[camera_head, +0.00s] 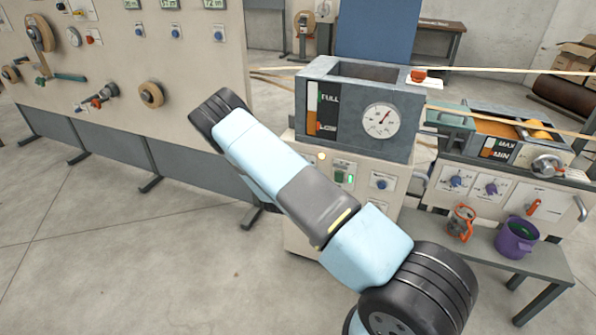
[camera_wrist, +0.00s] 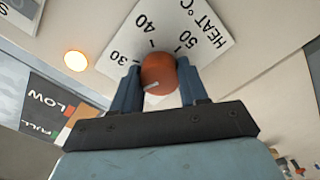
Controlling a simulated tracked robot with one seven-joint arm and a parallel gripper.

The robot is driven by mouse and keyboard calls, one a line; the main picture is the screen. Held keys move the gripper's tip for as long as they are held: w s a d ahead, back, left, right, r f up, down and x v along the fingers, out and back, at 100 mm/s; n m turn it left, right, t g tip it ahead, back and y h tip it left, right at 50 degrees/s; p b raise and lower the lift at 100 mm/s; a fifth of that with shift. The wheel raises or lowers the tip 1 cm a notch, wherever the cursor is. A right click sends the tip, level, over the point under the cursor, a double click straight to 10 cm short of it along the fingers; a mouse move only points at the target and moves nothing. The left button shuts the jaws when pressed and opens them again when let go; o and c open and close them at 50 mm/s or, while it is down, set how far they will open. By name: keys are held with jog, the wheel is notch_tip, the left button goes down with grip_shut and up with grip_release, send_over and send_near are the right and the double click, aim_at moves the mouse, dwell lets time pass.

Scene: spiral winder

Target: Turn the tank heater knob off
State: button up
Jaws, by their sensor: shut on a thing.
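The tank heater knob (camera_wrist: 158,72) is a red-orange knob on a white scale plate (camera_wrist: 212,42) marked HEAT °C with 30, 40 and 50. My gripper (camera_wrist: 160,82) has its blue fingers on both sides of the knob and is shut on it. A pale pointer mark shows on the knob's near side, at the lower left in the wrist view. A round lamp (camera_wrist: 75,61) beside the plate glows orange; it also shows in the head view (camera_head: 321,156). In the head view my arm hides the knob and the gripper.
The grey tank (camera_head: 345,125) has a FULL/LOW level strip and a round dial (camera_head: 381,120). A blue knob (camera_head: 381,184) sits on the panel below. At right stand a bench with a purple bucket (camera_head: 516,238) and an orange lantern-like item (camera_head: 461,222). Open floor lies left.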

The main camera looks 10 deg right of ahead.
jog(key=shift+w+a+n, duration=0.1)
jog(key=shift+a+n, duration=0.1)
jog(key=shift+n, duration=0.9)
jog(key=shift+a+n, duration=0.2)
jog(key=shift+n, duration=0.9)
jog(key=shift+f, duration=0.1)
jog(key=o, duration=0.8)
jog(key=shift+o, duration=1.3)
jog(key=shift+d, duration=0.2)
jog(key=v, duration=1.3)
jog(key=shift+s+a, duration=0.25)
jog(key=shift+s, duration=0.1)
